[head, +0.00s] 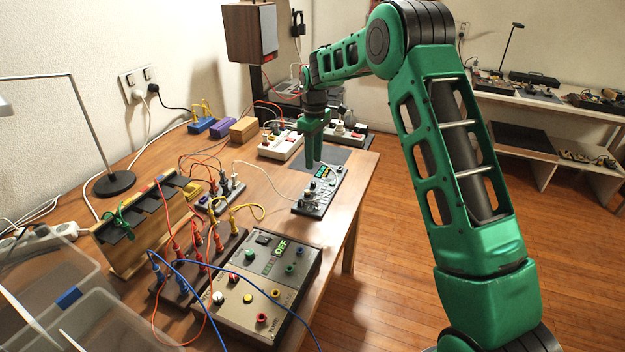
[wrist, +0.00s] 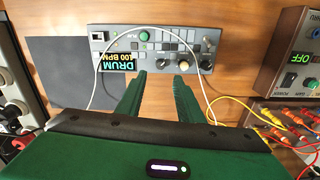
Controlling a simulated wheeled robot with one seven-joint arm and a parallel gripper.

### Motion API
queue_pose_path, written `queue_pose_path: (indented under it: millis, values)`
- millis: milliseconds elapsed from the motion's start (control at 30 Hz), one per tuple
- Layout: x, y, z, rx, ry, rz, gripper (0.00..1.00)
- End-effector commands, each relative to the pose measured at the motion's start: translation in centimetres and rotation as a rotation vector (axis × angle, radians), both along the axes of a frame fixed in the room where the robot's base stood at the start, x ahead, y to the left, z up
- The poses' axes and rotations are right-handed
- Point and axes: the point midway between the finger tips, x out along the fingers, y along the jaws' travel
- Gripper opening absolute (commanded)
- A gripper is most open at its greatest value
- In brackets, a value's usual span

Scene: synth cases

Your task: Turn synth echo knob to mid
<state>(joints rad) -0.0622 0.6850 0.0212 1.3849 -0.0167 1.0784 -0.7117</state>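My gripper (head: 313,165) points down over the far part of the table, near a small grey drum machine (head: 325,192). In the wrist view my gripper (wrist: 160,80) is open and empty, its green fingers apart just short of the drum machine (wrist: 112,38). A larger grey unit with a green "OFF" display (head: 275,258) stands at the front of the table. It also shows at the right of the wrist view (wrist: 297,70). I cannot read an echo label on any knob.
Patch panels with red, blue and yellow cables (head: 200,262) stand left of the larger unit. A thin white cable (wrist: 91,85) arcs over the drum machine. A dark mat (wrist: 58,72) lies beside it. A lamp (head: 113,183) and clear bins (head: 45,290) are at left.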

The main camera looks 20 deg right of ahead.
Motion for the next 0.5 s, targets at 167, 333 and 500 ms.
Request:
queue_pose_path:
  millis: [167, 333, 500]
  values:
    - [-0.2, 0.0, -3.4, 0.001, 0.004, -0.001, 0.34]
    - [-0.2, 0.1, -6.1, 0.0, 0.003, -0.001, 0.34]
    - [-0.2, 0.1, -7.7, -0.001, 0.001, -0.001, 0.34]
